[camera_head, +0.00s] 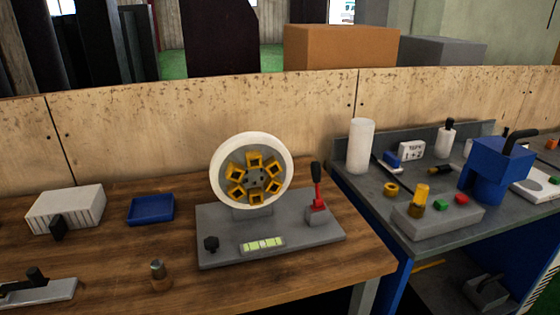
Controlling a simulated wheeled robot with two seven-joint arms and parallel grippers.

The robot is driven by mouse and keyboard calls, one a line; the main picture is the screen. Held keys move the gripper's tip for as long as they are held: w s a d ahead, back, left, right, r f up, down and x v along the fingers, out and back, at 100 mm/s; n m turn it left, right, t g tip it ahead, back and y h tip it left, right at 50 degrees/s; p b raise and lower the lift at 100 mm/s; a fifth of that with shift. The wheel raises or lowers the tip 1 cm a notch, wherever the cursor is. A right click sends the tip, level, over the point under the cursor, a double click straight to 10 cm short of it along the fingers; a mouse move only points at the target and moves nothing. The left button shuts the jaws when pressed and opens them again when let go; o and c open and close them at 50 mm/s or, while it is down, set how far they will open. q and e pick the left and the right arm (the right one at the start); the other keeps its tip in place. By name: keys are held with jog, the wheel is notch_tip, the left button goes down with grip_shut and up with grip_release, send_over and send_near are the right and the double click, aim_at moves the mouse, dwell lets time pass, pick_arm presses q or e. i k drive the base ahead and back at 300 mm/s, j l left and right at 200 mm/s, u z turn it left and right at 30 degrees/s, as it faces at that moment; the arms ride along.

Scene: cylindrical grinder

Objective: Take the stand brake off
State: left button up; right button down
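The stand (217,246) is a grey base plate on the wooden table, with a white-rimmed wheel (288,172) upright on it; the wheel's face carries several yellow holders around a grey hub. A lever with a red lower part and black grip (317,184) rises almost upright from a small grey block at the stand's right end; it looks like the brake. Neither of my grippers is in view.
On the wooden table (110,270) are a ribbed white box (75,207), a blue tray (151,209) and a small metal-topped peg (158,271). A grey bench (420,247) at right holds a white cylinder (360,147) and a blue machine (492,170). A wooden panel (180,125) stands behind.

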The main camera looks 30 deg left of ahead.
aim_at(316, 167)
jog(key=i+l+u, duration=0.2)
jog(key=u, duration=0.2)
jog(key=i+l+u, duration=0.1)
jog(key=l+u, duration=0.15)
jog(key=u, duration=0.15)
jog(key=i+l+u, duration=0.1)
jog(key=l+u, duration=0.3)
jog(key=i+l+u, duration=0.1)
jog(key=l+u, duration=0.15)
jog(key=u, duration=0.15)
jog(key=l+u, duration=0.55)
jog(key=l, duration=0.2)
jog(key=k, duration=0.05)
